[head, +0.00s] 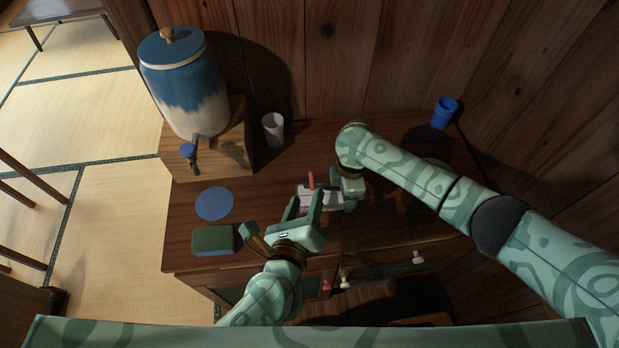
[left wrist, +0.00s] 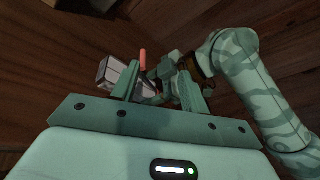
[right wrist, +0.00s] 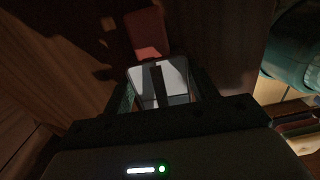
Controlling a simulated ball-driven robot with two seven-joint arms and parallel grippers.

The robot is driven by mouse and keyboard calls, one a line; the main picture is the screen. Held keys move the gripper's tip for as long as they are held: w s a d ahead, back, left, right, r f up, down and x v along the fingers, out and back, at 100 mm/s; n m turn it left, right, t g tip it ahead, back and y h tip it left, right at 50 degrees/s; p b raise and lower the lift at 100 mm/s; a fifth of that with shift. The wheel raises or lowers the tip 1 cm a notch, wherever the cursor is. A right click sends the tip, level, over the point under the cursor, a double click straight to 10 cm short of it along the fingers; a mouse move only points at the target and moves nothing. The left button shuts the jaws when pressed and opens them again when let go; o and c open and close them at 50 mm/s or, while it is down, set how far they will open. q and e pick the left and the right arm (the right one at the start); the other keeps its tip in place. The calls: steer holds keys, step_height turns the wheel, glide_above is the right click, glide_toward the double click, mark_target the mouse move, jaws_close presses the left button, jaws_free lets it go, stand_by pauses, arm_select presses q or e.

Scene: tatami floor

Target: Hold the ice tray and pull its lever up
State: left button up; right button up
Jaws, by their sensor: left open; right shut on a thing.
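The ice tray (head: 312,200) is pale grey and lies low over the cabinet top, with its red lever (head: 311,180) standing up. My right gripper (head: 340,190) is shut on the tray's right end; the tray also shows between its fingers in the right wrist view (right wrist: 160,78). My left gripper (head: 304,203) is open and empty, its fingers pointing at the tray from the front. In the left wrist view the lever (left wrist: 143,60) appears between the fingers, nearer the left one. I cannot tell whether they touch it. My left finger hides part of the tray.
A blue-and-white dispenser (head: 185,85) stands on a wooden stand (head: 215,155) at the back left. A white cup (head: 273,129), blue disc (head: 214,203), green sponge-like block (head: 213,240) and blue cup (head: 444,113) stand around. A wooden wall closes the back.

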mark_target(310, 178)
arm_select(q)
steer(key=shift+n+g+y, duration=0.5)
steer(key=shift+y, duration=0.3)
steer(key=x, duration=0.3)
steer(key=f+x, duration=0.1)
steer(key=x, duration=0.3)
steer(key=f+x, duration=0.1)
steer(key=x, duration=0.2)
steer(key=shift+a+f, duration=0.3)
jaws_close()
steer(key=shift+d+r, duration=0.85)
steer(key=shift+r, duration=0.35)
jaws_free()
steer(key=v, duration=0.8)
